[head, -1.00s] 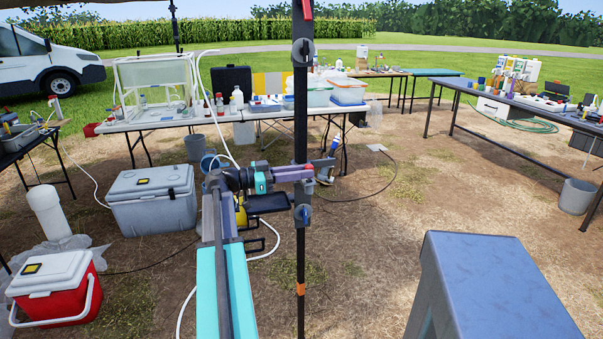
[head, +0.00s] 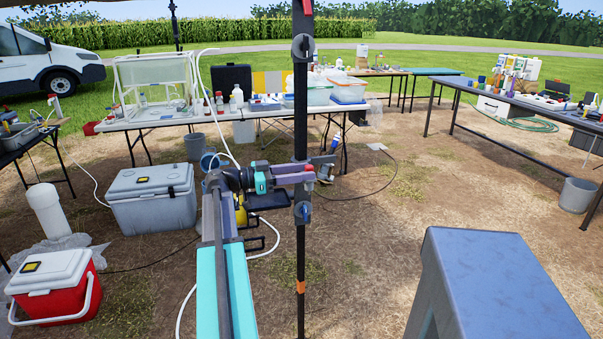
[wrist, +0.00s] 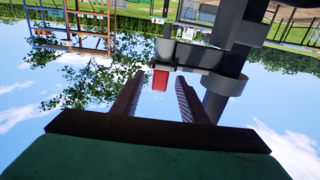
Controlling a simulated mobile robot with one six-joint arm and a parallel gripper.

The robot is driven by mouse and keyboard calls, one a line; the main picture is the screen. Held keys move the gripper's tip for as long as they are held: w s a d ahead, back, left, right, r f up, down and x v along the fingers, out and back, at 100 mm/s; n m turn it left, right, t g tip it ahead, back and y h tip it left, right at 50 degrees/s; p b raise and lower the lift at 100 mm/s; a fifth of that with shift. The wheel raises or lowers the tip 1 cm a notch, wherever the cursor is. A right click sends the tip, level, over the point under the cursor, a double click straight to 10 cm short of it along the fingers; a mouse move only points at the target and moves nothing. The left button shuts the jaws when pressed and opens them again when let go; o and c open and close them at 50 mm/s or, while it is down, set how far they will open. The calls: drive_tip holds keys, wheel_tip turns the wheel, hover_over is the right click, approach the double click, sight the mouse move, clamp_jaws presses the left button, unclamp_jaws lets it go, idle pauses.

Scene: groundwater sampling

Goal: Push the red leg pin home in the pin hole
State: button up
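The red leg pin (wrist: 160,80) shows in the wrist view as a small red block in front of a dark grey bracket on the black leg. My gripper (wrist: 158,78) has its two ridged fingers apart, with the red pin between and just beyond their tips. A narrow gap seems to show on each side of the pin; contact cannot be told. In the head view my gripper (head: 311,172) reaches the black upright leg (head: 301,120) from the left, at mid height. The pin hole is hidden, so the pin's depth cannot be told.
A blue knob (head: 304,210) sits on the leg just below my gripper, and an orange band (head: 300,287) lower down. A grey cooler (head: 152,205) and a red cooler (head: 52,295) stand at left. Tables with bottles stand behind.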

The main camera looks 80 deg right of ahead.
drive_tip(key=b+v, duration=0.1)
drive_tip(key=v, duration=1.2)
drive_tip(key=shift+w+a+b, duration=0.2)
drive_tip(key=shift+w+b, duration=0.1)
drive_tip(key=shift+w, duration=0.05)
idle(0.7)
